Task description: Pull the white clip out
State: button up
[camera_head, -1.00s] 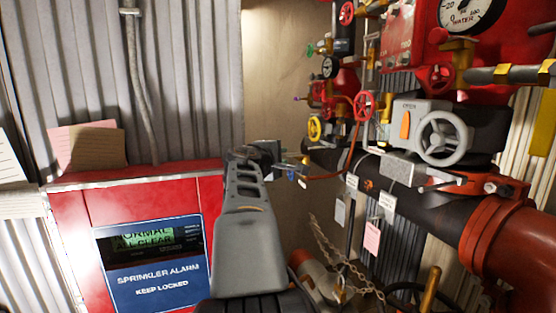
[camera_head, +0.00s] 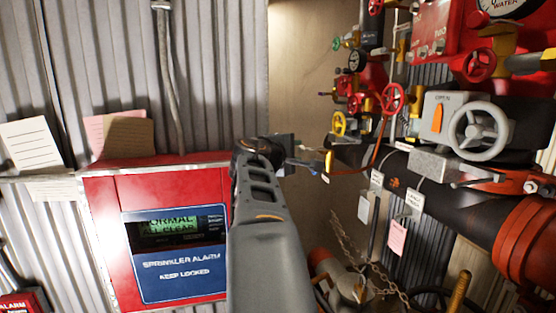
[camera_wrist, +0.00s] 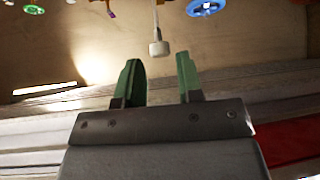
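A small white piece that looks like the clip (camera_wrist: 158,47) hangs at the end of a thin stem in the wrist view. It is ahead of my gripper (camera_wrist: 160,80), in line with the gap between the green fingers but beyond their tips. The fingers are apart with nothing between them. In the head view my gripper (camera_head: 308,167) points right toward the valves, and a tiny white spot (camera_head: 325,179), perhaps the clip, shows by its tips. Contact cannot be told there.
A red sprinkler alarm cabinet (camera_head: 105,235) stands left of my arm. Valves with coloured handwheels, such as a yellow one (camera_head: 339,123), crowd the right. A dark pipe (camera_head: 468,205) and a hanging chain (camera_head: 350,250) lie below. A blue wheel (camera_wrist: 206,7) is near the clip.

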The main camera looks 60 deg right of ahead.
jog(key=a+r+b, duration=0.1)
jog(key=a+b, duration=0.1)
jog(key=a, duration=0.7)
jog(key=shift+s+a, duration=0.3)
jog(key=shift+s, duration=0.05)
